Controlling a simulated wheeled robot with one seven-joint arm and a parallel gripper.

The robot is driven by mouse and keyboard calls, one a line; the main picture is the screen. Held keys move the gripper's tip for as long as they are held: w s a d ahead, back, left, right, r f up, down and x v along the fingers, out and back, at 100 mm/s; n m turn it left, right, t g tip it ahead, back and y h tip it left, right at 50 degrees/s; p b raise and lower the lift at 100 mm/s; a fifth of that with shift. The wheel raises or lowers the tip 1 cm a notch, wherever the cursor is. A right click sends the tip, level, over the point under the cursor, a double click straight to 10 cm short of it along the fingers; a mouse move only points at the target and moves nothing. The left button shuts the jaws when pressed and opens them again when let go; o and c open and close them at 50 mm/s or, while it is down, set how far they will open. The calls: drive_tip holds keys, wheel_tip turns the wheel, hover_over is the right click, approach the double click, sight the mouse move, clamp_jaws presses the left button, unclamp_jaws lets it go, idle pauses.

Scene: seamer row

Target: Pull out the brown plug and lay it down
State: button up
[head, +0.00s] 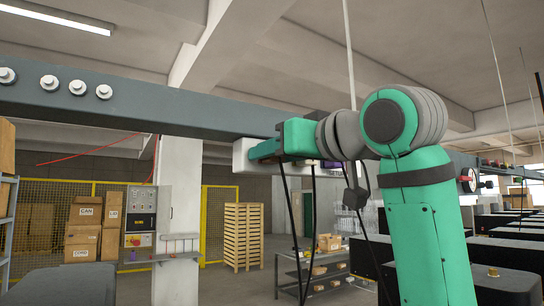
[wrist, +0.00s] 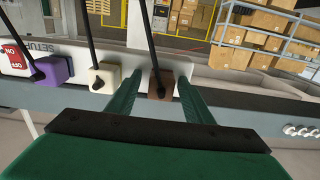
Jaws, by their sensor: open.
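The brown plug (wrist: 161,83) is a small block with a black cable, seated in a white socket strip (wrist: 205,83) on the grey overhead beam. My gripper (wrist: 157,80) is open, with its two green fingers on either side of the brown plug. I cannot tell whether either finger touches it. In the head view my gripper (head: 262,150) is at the strip below the beam (head: 170,108), and my arm hides most of the plugs there.
A cream plug (wrist: 104,77) and a purple plug (wrist: 54,71) sit left of the brown one, each with a hanging black cable. A red tag (wrist: 13,57) is at the far left. A metal table (head: 325,265) with small boxes stands below.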

drive_tip(key=shift+s+a, duration=0.15)
drive_tip(key=shift+a, duration=0.1)
drive_tip(key=shift+s+d, duration=0.1)
drive_tip(key=shift+d, duration=0.4)
drive_tip(key=shift+s+a, duration=0.1)
drive_tip(key=shift+a, duration=0.3)
drive_tip(key=shift+d, duration=0.25)
drive_tip(key=shift+c, duration=0.6)
clamp_jaws()
drive_tip(key=shift+d, duration=0.1)
